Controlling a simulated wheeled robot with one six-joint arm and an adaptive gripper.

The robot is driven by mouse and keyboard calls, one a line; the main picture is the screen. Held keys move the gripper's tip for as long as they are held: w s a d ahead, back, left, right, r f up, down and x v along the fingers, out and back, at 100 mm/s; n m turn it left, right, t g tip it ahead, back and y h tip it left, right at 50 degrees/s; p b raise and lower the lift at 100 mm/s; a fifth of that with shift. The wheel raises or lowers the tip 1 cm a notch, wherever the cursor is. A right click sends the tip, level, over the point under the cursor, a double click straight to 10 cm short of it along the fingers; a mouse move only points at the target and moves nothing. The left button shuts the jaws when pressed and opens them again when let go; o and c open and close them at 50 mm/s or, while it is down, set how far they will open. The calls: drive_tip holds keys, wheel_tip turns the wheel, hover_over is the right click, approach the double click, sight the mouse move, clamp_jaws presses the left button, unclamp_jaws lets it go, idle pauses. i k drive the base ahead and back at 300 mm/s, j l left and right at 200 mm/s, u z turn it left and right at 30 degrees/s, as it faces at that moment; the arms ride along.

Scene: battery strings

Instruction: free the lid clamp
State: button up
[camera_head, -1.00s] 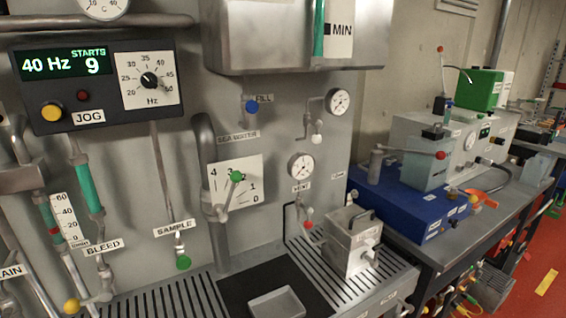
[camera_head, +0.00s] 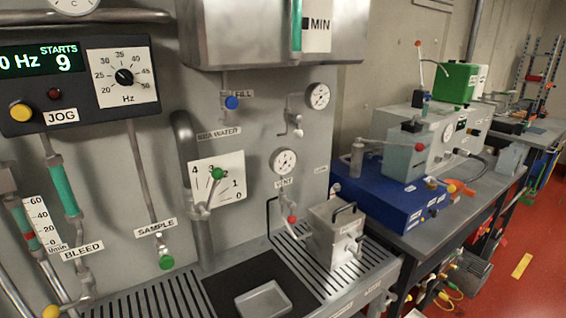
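No part marked as a lid clamp can be read in this view. A small grey metal box (camera_head: 323,238) with a black handle (camera_head: 345,208) on top and small metal fittings on its front stands on the slatted bench. On the side bench a blue unit (camera_head: 378,205) carries a grey post (camera_head: 357,160) with a lever arm ending in a red knob (camera_head: 420,147). A grey box (camera_head: 403,163) stands beside that lever. I cannot tell which of these bears the clamp. My gripper is not in view.
A wall panel holds a dial box (camera_head: 85,80), a scale with a green-knobbed lever (camera_head: 217,173), gauges and valves. A shallow tray (camera_head: 264,300) lies on the dark mat in front. A green box (camera_head: 457,84) stands further back. Red floor (camera_head: 500,285) is open at the right.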

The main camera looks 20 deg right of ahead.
sight(357, 255)
drive_tip(key=i+l+z, duration=0.15)
drive_tip(key=l+z, duration=0.2)
drive_tip(key=i+l+z, duration=0.2)
drive_tip(key=z, duration=0.15)
drive_tip(key=i+l+z, duration=0.35)
drive_tip(key=k+j, duration=0.05)
drive_tip(key=k, duration=0.05)
